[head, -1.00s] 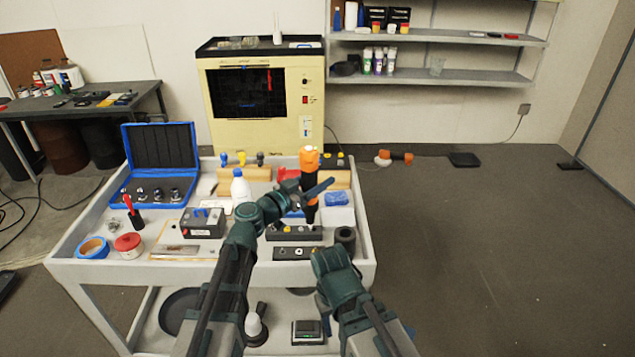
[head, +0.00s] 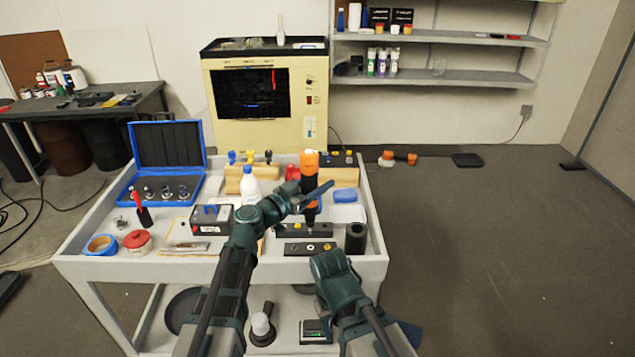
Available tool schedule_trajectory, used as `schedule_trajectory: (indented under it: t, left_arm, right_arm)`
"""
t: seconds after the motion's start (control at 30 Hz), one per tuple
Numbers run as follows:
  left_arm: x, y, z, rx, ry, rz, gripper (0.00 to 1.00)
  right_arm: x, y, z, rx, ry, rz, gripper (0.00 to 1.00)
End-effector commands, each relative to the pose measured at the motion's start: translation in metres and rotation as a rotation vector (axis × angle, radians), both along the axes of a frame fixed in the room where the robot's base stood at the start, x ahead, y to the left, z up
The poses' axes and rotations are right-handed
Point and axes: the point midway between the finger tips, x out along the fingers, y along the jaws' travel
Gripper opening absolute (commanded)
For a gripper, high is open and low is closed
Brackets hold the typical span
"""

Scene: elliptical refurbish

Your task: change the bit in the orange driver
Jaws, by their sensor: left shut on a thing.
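The orange driver (head: 309,167) stands upright with its dark lower end down, over the right part of the cart. My left gripper (head: 311,196) is shut on it around its middle. Its tip is close above or touching the rear dark bit block (head: 296,229); I cannot tell which. A second dark block (head: 305,248) with small round inserts lies in front. My right arm comes in at the bottom right; its gripper is not visible. The bit in the driver is too small to make out.
Floor to the right is mostly clear.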

Motion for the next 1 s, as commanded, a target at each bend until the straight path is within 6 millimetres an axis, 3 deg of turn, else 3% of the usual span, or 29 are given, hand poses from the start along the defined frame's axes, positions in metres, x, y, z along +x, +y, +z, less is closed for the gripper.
schedule_trajectory:
  t: [0.03,0.5,1.0]
  left_arm:
    - [0.0,0.0,-0.009,-0.001,0.0,0.0,0.0]
    - [0.0,0.0,-0.05,-0.001,0.0,0.0,0.0]
    - [0.0,0.0,-0.055,-0.001,0.0,0.0,0.0]
  right_arm:
    - [0.0,0.0,-0.01,0.0,0.0,0.0,0.5]
    - [0.0,0.0,-0.051,0.0,0.0,0.001,0.5]
    - [0.0,0.0,-0.056,0.0,0.0,0.001,0.5]
